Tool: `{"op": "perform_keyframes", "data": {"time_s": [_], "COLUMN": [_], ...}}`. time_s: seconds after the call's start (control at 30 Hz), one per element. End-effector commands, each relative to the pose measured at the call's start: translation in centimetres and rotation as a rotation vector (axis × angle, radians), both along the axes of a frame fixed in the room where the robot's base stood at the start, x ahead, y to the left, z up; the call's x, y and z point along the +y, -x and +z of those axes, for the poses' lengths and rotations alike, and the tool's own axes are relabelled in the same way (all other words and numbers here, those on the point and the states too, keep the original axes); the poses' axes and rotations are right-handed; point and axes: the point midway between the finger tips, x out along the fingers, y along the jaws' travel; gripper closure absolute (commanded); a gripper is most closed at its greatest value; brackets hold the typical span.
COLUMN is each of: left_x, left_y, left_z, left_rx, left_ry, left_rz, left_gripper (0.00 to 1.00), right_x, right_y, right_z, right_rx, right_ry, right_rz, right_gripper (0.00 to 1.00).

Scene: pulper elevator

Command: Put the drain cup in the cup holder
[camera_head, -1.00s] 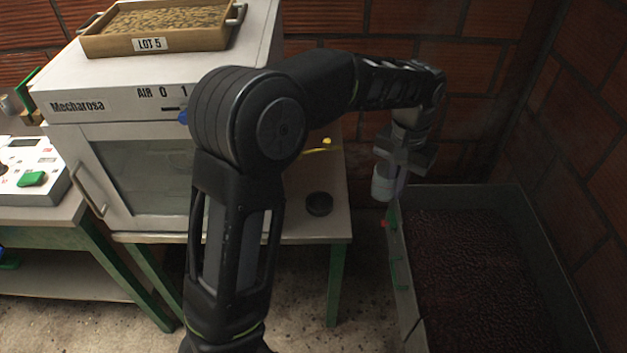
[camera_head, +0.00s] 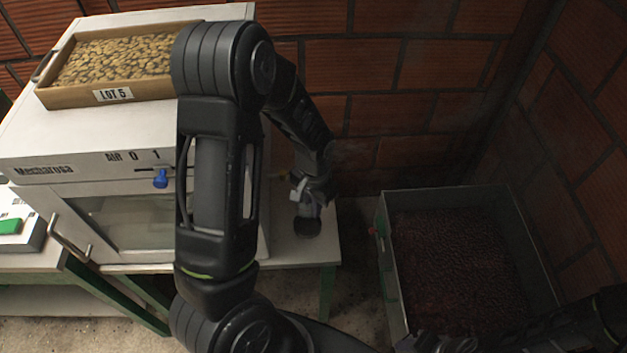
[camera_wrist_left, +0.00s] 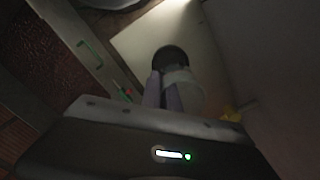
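The drain cup (camera_wrist_left: 187,92) is a pale, translucent cup at the fingers of my left gripper (camera_wrist_left: 164,92) in the left wrist view. The fingers are close together at the cup's wall and appear shut on it. The cup holder (camera_wrist_left: 171,57) is a dark round piece on the light table top, just beyond the cup. In the head view my left gripper (camera_head: 308,206) is right over the dark holder (camera_head: 307,228) and partly hides it. Whether the cup touches the holder is unclear. My right arm is dark at the lower right; its fingers cannot be made out.
A white Mecharosa cabinet (camera_head: 70,150) stands left of the holder, with a Lot 5 wooden tray (camera_head: 58,98) on top. A grey bin (camera_head: 388,270) of dark beans is on the right. A brick wall is behind.

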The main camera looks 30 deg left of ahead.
Motion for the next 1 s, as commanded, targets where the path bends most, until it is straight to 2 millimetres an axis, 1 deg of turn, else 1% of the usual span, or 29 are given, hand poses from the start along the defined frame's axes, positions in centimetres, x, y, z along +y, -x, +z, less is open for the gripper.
{"op": "perform_keyframes", "data": {"time_s": [0.33, 0.47, 0.57, 1.0], "left_x": [0.0, 0.0, 0.0, 0.0], "left_y": [0.0, 0.0, 0.0, 0.0], "left_z": [-0.3, -0.8, -1.5, -6.1], "left_rx": [-0.002, -0.001, -0.001, -0.001], "left_ry": [0.0, 0.0, 0.0, 0.0], "left_rz": [-0.001, -0.001, -0.001, -0.001], "left_gripper": [1.0, 1.0, 1.0, 1.0], "right_x": [0.0, 0.0, 0.0, 0.2], "right_y": [0.1, 0.0, 0.0, -0.4], "right_z": [-0.2, -0.6, -1.1, -4.1], "right_rx": [0.001, 0.0, -0.002, -0.015], "right_ry": [0.001, -0.001, -0.002, -0.011], "right_rz": [-0.001, 0.0, 0.001, 0.003], "right_gripper": [0.57, 0.57, 0.57, 0.57]}}
